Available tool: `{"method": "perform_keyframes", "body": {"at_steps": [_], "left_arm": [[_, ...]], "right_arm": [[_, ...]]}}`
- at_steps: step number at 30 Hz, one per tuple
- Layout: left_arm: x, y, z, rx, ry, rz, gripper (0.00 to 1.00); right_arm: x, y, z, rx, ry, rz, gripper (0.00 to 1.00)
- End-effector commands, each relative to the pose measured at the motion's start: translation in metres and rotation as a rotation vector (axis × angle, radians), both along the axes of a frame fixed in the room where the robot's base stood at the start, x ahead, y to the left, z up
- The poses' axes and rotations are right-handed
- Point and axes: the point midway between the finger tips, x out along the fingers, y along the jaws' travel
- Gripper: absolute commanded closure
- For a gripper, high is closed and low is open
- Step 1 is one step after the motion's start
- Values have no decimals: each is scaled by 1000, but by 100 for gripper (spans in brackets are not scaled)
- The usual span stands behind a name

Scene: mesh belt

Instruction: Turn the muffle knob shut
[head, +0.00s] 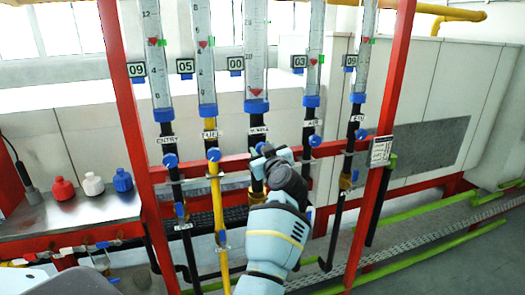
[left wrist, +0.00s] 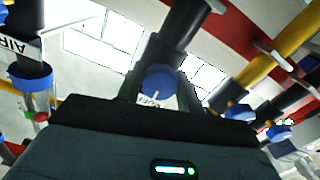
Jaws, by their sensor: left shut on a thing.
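The blue muffle knob (head: 261,147) is on the middle black pipe, just under the MUFFLE label (head: 258,131), and is partly hidden by my gripper. It also shows in the left wrist view (left wrist: 158,82), between the fingers. My left gripper (head: 268,155) is shut on this knob, reaching up from below. The muffle tube (head: 255,50) above has a red marker low down, and its display (head: 236,63) seems to read 00. How far the knob is turned cannot be told. My right gripper is not in view.
Similar blue knobs sit close by: entry (head: 170,160), fuel (head: 214,154) on a yellow pipe, air (head: 315,140) and exit (head: 361,134). Red frame posts (head: 393,75) flank the panel. Red, white and blue bottles (head: 93,183) stand on a metal shelf at the left.

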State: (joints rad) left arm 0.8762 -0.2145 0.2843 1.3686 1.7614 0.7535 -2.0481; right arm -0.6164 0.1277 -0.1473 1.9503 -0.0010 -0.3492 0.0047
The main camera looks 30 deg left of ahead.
Motion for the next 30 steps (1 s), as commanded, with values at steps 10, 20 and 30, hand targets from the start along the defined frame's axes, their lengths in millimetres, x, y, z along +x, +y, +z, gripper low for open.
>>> {"method": "perform_keyframes", "body": {"at_steps": [10, 20, 30], "left_arm": [[0, 0, -2, 48, 61, 0, 86], [0, 0, -2, 52, 65, 0, 86], [0, 0, -1, 51, 61, 0, 41]], "right_arm": [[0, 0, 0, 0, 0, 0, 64], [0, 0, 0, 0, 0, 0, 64], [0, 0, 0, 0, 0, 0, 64]]}}
